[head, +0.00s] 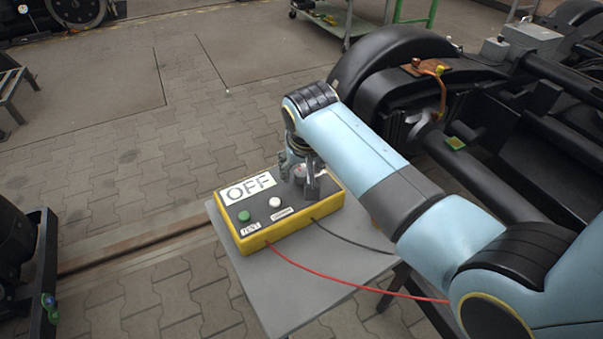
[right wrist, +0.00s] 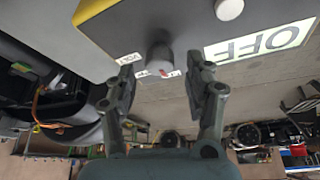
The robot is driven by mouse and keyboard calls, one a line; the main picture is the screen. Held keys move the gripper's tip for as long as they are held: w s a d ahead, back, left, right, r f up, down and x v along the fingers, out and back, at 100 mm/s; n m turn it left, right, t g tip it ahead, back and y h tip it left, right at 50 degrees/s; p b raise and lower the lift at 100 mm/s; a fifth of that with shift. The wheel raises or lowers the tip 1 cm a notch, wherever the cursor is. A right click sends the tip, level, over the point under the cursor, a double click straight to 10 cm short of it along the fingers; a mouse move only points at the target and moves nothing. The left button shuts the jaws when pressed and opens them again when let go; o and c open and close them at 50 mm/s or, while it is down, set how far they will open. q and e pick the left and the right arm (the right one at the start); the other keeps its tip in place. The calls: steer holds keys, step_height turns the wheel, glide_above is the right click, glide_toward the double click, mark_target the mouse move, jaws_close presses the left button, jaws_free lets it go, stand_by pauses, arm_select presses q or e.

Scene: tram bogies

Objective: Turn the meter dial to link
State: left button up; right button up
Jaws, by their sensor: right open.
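The meter is a yellow box with a grey top (head: 295,213); it lies on a grey stand, and its display (head: 248,188) reads OFF. In the right wrist view the meter (right wrist: 115,30) shows upside down, with the display (right wrist: 258,40) at right. The dial (right wrist: 160,57) is a dark grey knob with a red mark near its tip, between small white labels; one seems to read VOLT. My right gripper (head: 306,186) is over the dial end of the meter. In the wrist view the right gripper (right wrist: 166,72) is open, its fingers either side of the dial, apparently not touching it. My left gripper is not seen.
A green button (head: 244,215) and a white button (head: 275,202) sit on the meter's front half. A red lead (head: 330,278) and a black lead (head: 350,241) run off it to the right. A black bogie (head: 400,75) stands behind my right arm. The paved floor at left is mostly clear.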

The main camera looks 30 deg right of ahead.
steer(key=shift+x, duration=0.85)
jaws_close()
